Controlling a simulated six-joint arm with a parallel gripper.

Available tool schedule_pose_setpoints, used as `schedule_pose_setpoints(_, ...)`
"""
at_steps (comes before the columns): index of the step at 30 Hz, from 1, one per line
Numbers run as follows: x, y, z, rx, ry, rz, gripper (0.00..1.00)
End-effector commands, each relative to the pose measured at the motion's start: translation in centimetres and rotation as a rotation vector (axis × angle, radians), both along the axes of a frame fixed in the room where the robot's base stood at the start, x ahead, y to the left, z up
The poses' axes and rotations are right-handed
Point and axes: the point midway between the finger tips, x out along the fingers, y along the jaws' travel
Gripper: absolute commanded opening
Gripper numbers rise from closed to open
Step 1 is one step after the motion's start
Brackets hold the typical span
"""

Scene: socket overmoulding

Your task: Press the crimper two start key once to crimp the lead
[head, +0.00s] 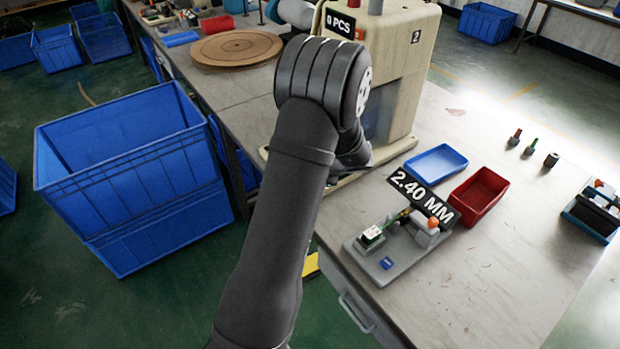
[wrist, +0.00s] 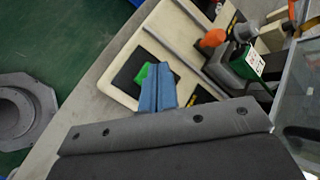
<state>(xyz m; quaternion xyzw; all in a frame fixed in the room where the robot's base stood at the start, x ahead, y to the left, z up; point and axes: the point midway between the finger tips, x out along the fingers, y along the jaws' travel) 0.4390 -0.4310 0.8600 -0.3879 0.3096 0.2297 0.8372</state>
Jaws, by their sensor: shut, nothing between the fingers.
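Crimper two (head: 408,75) is the tall beige machine marked 2 on the bench in the head view, with a sign (head: 340,23) reading 0 PCS. My arm covers part of its front and hides its start key there. In the wrist view my gripper (wrist: 158,88) shows as blue fingers, shut and empty. A green key (wrist: 142,76) on a black pad (wrist: 132,68) shows just beside and partly behind the fingers. I cannot tell whether they touch it. A small green and white piece (wrist: 248,62) sits by an orange part (wrist: 213,38) on the machine; I cannot make out the lead clearly.
A gauge (head: 398,245) with a 2.40 MM sign stands on the bench front. A blue tray (head: 437,164) and a red tray (head: 480,197) lie behind it. Blue crates (head: 130,165) stand on the floor at left.

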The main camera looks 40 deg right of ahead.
Motion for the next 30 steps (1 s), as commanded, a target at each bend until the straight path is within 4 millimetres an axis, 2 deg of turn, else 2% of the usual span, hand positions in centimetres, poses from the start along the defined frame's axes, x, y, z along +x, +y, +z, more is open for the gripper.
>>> schedule_pose_setpoints(17,0.0,0.0,-0.02,0.0,0.0,0.0,0.0)
schedule_pose_setpoints(30,-0.02,-0.03,-0.84,0.0,0.0,0.0,0.0)
